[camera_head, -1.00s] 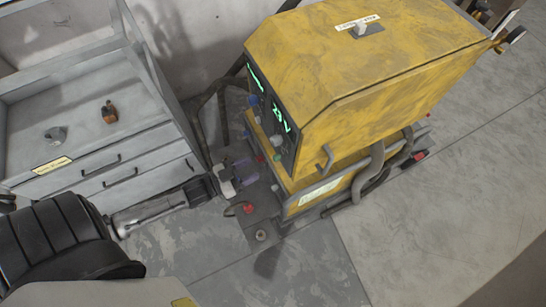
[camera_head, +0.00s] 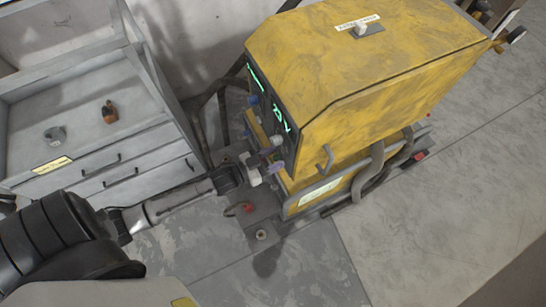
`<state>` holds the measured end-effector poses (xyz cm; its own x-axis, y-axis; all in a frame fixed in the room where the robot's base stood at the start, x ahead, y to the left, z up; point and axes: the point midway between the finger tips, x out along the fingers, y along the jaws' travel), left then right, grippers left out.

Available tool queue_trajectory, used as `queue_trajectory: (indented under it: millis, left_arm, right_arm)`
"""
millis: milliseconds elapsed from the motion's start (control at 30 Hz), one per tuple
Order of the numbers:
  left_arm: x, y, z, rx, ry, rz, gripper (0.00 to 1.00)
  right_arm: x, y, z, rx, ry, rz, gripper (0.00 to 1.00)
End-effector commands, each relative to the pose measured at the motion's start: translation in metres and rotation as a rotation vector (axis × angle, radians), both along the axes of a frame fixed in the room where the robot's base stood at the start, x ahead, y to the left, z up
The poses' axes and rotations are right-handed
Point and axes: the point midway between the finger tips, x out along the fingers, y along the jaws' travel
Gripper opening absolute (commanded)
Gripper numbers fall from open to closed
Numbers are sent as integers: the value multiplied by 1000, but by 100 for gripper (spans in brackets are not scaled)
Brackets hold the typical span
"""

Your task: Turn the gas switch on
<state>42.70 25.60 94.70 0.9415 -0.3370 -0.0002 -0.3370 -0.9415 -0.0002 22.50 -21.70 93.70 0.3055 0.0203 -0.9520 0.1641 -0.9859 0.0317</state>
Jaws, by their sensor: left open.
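A yellow welding machine (camera_head: 370,75) stands at the upper middle, with a dark front panel (camera_head: 284,108) facing left that carries green displays and small knobs. A small light switch (camera_head: 362,30) sits on its top beside a white label; I cannot read the label or tell which control is the gas switch. My left gripper (camera_head: 271,161) is open, with its fingers in front of the lower part of the panel. The fingers hide some of the lower knobs, and I cannot tell whether they touch one. My right gripper is not in view.
A grey drawer cabinet (camera_head: 100,163) stands at the left, with an orange-brown item (camera_head: 109,112) and a small metal part (camera_head: 55,134) on top. Thick hoses (camera_head: 370,172) run along the machine's right side.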

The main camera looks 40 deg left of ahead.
Motion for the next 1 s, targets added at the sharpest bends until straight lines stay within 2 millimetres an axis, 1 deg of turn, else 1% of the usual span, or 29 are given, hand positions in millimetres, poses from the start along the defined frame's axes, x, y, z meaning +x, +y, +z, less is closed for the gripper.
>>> queue_trajectory:
  millis: [33,67,500,767,1000]
  left_arm:
    - [0,0,0,0,0,0,45]
    - [0,0,0,0,0,0,42]
    - [0,0,0,0,0,0,0]
    - [0,0,1,30,-12,0,0]
    - [0,0,3,167,-60,1,0]
  right_arm:
    - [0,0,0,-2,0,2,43]
    - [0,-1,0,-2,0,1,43]
    - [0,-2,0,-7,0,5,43]
    - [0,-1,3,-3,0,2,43]
    - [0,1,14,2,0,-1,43]
